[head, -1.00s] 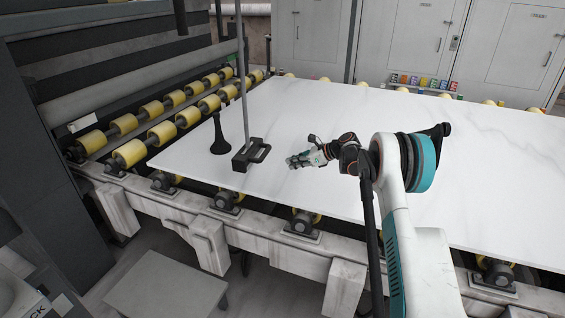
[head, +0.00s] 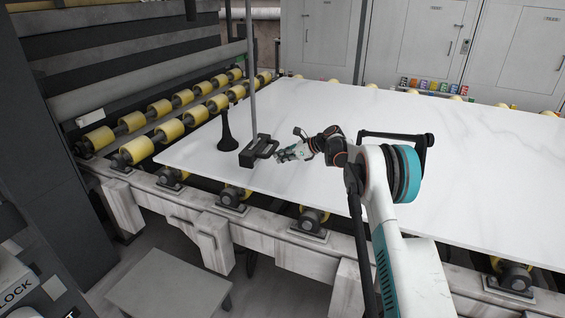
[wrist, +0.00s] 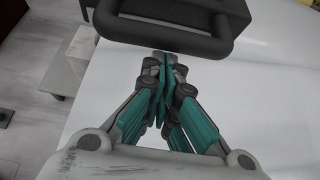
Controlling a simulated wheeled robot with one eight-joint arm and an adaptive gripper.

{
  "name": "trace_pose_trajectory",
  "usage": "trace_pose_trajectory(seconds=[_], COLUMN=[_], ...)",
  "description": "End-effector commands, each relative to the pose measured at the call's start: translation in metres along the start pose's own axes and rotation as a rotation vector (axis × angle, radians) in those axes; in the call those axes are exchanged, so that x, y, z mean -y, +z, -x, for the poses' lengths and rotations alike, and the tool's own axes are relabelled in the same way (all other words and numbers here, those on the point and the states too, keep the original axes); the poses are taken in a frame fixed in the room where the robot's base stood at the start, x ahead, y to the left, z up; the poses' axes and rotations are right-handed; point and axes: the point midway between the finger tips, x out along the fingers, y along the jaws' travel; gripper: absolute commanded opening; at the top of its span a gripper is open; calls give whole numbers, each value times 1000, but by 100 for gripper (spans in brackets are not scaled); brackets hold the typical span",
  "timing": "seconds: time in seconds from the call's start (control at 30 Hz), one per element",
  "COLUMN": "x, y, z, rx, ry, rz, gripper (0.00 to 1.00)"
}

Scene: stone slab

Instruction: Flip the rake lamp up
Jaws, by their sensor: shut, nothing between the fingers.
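The rake lamp appears as a dark block with a loop handle (head: 258,150) at the foot of a thin grey pole, low over the left part of the slab. In the wrist view the handle bar (wrist: 170,43) crosses the top, with the dark block behind it. My gripper (head: 280,155) is just right of the handle in the head view. In the wrist view its fingertips (wrist: 165,62) are together and empty, right at the near side of the bar. I cannot tell if they touch it.
The white stone slab (head: 400,150) lies on yellow rollers (head: 155,108) and is mostly bare. A black flared stand (head: 227,133) is close left of the lamp. The thin pole (head: 252,75) rises above the lamp. Grey cabinets (head: 420,40) stand behind.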

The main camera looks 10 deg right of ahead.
Motion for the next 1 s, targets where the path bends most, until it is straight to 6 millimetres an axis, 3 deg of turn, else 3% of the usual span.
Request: trace_pose_trajectory(seconds=[0.3, 0.47, 0.67, 1.0], x=[0, 0, 1, 3], y=[1, 13, 53, 156], z=[1, 8, 32, 94], rx=[0, 0, 1, 1], ry=[0, 0, 0, 0], rz=[0, 0, 0, 0], gripper=[0, 0, 0, 0])
